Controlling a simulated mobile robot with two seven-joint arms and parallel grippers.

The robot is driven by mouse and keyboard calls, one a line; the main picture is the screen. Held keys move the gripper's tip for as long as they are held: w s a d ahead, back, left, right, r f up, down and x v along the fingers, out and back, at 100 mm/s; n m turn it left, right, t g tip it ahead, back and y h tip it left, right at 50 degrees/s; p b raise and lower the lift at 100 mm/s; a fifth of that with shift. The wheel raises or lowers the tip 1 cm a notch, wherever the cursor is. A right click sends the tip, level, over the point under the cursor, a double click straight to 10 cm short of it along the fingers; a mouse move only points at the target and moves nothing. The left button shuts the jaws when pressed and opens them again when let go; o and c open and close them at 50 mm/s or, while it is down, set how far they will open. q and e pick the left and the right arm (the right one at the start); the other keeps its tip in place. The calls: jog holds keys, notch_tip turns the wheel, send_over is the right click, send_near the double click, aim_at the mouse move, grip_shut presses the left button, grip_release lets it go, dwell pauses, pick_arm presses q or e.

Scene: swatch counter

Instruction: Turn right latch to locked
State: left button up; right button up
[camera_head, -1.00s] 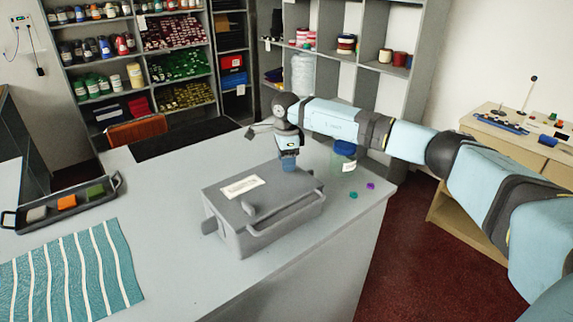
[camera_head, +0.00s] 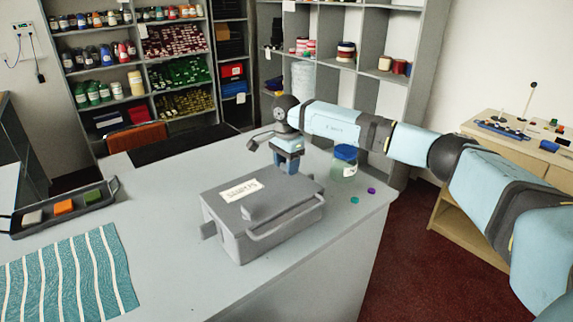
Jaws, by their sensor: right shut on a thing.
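A grey box (camera_head: 262,222) with a white label (camera_head: 241,190) on its lid stands on the counter. A bar handle runs along its front edge, and a small grey tab (camera_head: 209,229) sticks out at its left end. My right gripper (camera_head: 287,170) points down at the far right edge of the lid. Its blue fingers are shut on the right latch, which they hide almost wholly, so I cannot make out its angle. My left gripper is not in view.
A jar with a blue lid (camera_head: 345,161) stands just right of the gripper, with small purple and teal pieces before it. A dark tray (camera_head: 69,213) with coloured blocks and a striped teal cloth (camera_head: 68,275) lie at left.

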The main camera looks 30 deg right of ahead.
jog(key=o, duration=0.9)
notch_tip(320, 180, up, 14)
jog(key=shift+f+b, duration=0.1)
jog(key=shift+b, duration=0.5)
